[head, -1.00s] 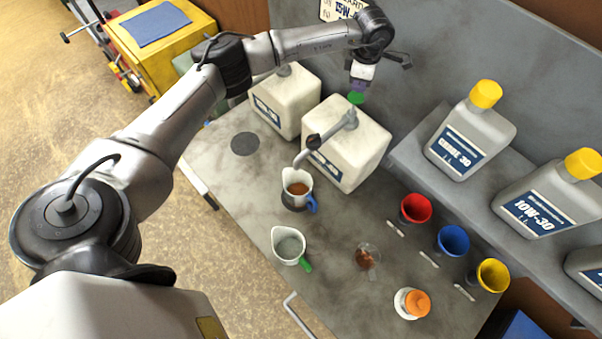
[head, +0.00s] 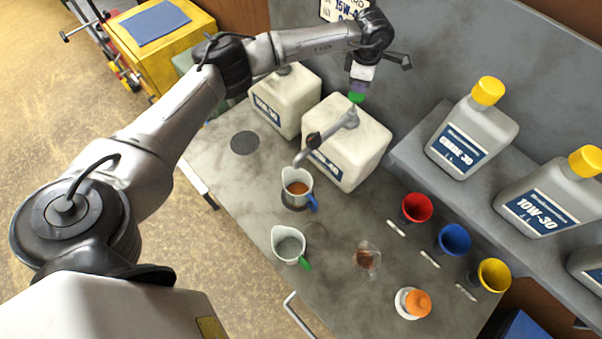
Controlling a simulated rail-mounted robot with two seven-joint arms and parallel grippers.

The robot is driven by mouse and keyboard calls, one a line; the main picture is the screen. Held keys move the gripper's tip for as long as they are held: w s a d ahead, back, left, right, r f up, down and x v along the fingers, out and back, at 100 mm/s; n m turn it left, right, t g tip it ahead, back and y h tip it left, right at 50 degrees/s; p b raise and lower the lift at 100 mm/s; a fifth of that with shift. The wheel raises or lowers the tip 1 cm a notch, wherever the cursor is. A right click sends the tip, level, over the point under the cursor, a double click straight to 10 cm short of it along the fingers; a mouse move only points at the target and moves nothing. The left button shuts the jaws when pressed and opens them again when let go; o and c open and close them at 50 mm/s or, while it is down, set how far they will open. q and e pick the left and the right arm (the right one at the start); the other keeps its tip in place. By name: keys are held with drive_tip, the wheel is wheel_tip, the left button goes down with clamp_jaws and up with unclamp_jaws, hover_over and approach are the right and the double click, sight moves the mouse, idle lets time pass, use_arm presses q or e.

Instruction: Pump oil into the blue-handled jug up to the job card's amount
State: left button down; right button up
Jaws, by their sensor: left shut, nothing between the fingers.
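The blue-handled jug (head: 297,186) stands on the bench under the spout of the front pump container (head: 345,150), with brown oil in it. The container's pump has a grey spout (head: 318,143) and a green top (head: 356,97). My left gripper (head: 358,88) is shut and points down just above the green top; whether they touch is hard to tell. The job card (head: 345,9) on the back wall is mostly hidden by my left arm; part of "15W" shows. A green-handled jug (head: 288,243) stands nearer the front. My right gripper is out of view.
A second pump container (head: 286,100) stands to the left. Red (head: 416,207), blue (head: 453,239) and yellow (head: 493,274) funnels line the right side. A small clear cup (head: 366,257) and an orange-capped bottle (head: 413,302) stand at the front. Oil bottles (head: 473,130) fill the shelf.

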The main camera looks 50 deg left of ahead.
sight(356, 96)
use_arm(q)
drive_tip(key=shift+f+b, duration=1.05)
drive_tip(key=shift+f, duration=0.75)
drive_tip(key=shift+f+b, duration=0.65)
drive_tip(key=shift+f, duration=0.75)
drive_tip(key=shift+r, duration=0.1)
drive_tip(key=shift+r+p, duration=0.4)
drive_tip(key=shift+r, duration=0.5)
drive_tip(key=shift+r+p, duration=1.55)
drive_tip(key=shift+r, duration=1.1)
